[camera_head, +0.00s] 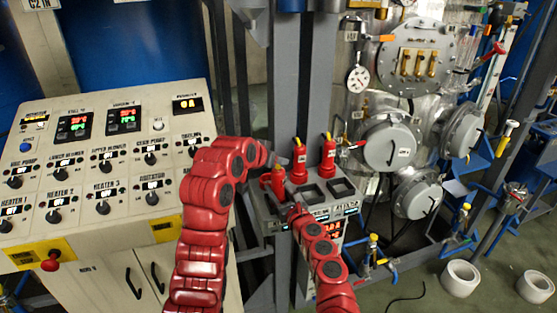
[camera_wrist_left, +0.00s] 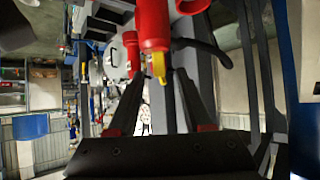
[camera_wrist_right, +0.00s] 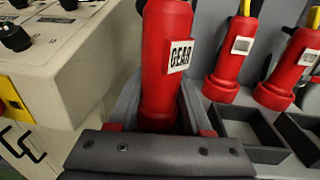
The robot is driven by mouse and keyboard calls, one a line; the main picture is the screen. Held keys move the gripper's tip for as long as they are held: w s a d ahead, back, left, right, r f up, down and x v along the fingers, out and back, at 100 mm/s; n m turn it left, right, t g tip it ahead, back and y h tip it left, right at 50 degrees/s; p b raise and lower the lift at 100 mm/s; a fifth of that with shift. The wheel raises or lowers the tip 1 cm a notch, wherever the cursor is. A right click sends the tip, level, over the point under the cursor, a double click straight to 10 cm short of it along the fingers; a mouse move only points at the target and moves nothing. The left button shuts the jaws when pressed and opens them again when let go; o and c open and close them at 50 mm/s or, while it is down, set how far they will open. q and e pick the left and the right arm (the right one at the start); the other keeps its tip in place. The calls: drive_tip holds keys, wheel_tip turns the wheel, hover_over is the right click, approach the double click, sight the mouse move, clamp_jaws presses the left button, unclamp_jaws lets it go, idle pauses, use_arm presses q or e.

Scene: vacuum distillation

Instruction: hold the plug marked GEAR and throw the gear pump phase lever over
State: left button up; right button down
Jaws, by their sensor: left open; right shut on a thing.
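The red plug marked GEAR (camera_wrist_right: 165,65) stands between my right gripper's fingers (camera_wrist_right: 160,115), its label facing the right wrist camera. In the head view this plug (camera_head: 279,183) is the leftmost of three, and my right gripper (camera_head: 284,207) is shut on its lower part from the front. My left gripper (camera_head: 271,166) is beside the plug's top. In the left wrist view its fingers (camera_wrist_left: 158,90) are open, with a yellow lever (camera_wrist_left: 158,66) on a red plug body (camera_wrist_left: 152,25) between and slightly beyond the tips. I cannot tell whether they touch.
Two more red plugs (camera_head: 299,162) (camera_head: 328,156) with yellow tops stand close to the right. Empty dark sockets (camera_head: 312,193) lie in front of them. A control panel (camera_head: 85,150) with knobs is at left. A grey post (camera_head: 299,80) rises behind the plugs.

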use_arm(q)
drive_tip(key=v, duration=0.9)
use_arm(e)
drive_tip(key=shift+c, duration=1.2)
unclamp_jaws()
drive_tip(key=shift+s, duration=0.1)
